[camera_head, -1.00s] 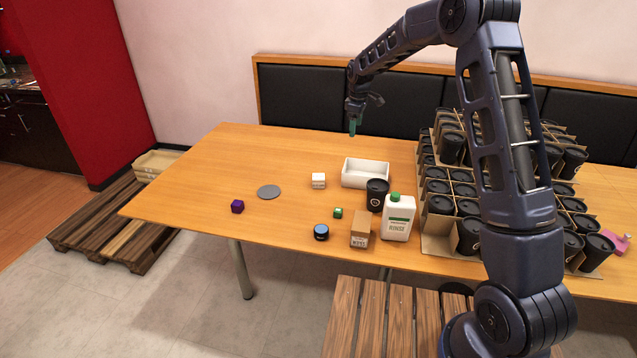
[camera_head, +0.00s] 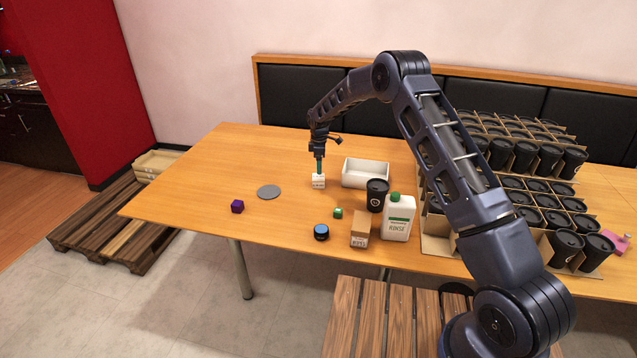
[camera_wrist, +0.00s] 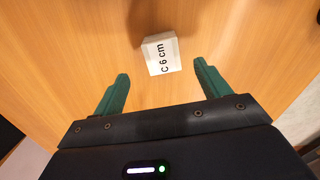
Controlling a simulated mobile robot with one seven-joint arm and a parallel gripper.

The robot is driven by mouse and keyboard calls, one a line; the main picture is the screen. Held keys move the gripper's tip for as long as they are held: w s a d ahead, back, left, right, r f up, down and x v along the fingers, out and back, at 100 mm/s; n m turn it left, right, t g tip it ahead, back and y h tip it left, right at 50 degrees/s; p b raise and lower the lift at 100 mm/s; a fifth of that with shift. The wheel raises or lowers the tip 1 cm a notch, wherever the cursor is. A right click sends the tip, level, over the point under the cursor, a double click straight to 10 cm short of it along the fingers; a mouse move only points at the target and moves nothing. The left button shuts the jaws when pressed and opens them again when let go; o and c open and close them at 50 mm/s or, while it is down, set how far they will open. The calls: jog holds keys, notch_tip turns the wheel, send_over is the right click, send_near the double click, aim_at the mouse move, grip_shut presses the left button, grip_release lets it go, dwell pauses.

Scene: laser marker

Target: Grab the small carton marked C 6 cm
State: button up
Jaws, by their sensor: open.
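The small white carton (camera_head: 318,181) stands on the wooden table, left of the white tray. In the wrist view the carton (camera_wrist: 162,54) shows black text reading "C 6 cm" on its upper face. My gripper (camera_head: 319,168) is over or close behind the carton in the head view, pointing down. In the wrist view my gripper (camera_wrist: 160,85) is open, with its two green fingers apart and nothing between the tips. The carton lies ahead of the fingertips there, roughly centred between them. I cannot tell the exact height of the fingertips over it.
Right of the carton are a white tray (camera_head: 347,174), a black cup (camera_head: 377,196) and a rinse bottle (camera_head: 398,218).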

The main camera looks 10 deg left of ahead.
aim_at(318, 179)
jog(key=f, duration=0.8)
jog(key=shift+s+a+f, duration=0.1)
jog(key=shift+s+f, duration=0.1)
jog(key=shift+c, duration=0.2)
jog(key=c, duration=1)
